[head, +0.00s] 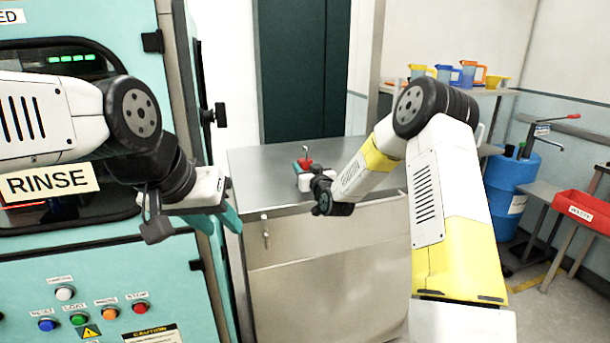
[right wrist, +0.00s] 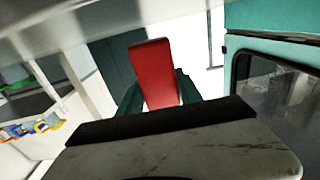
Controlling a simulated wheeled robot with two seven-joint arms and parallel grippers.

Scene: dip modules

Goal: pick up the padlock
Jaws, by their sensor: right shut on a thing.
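The padlock (head: 305,162) has a red body, with a thin metal shackle above it in the head view. My right gripper (head: 303,168) is shut on it over the steel counter. In the right wrist view the red body (right wrist: 153,75) stands between the dark green fingers (right wrist: 155,94); the shackle is not visible there. I cannot tell whether the padlock touches the counter. My left gripper (head: 220,222) hangs in front of the teal machine, its teal fingers apart and empty.
The steel counter (head: 262,180) is otherwise mostly bare, with a small metal latch (head: 265,232) on its front. The teal machine (head: 110,255) stands close at left. Colored jugs (head: 443,73) sit on a back shelf; a blue drum (head: 512,185) and red tray (head: 583,210) are at right.

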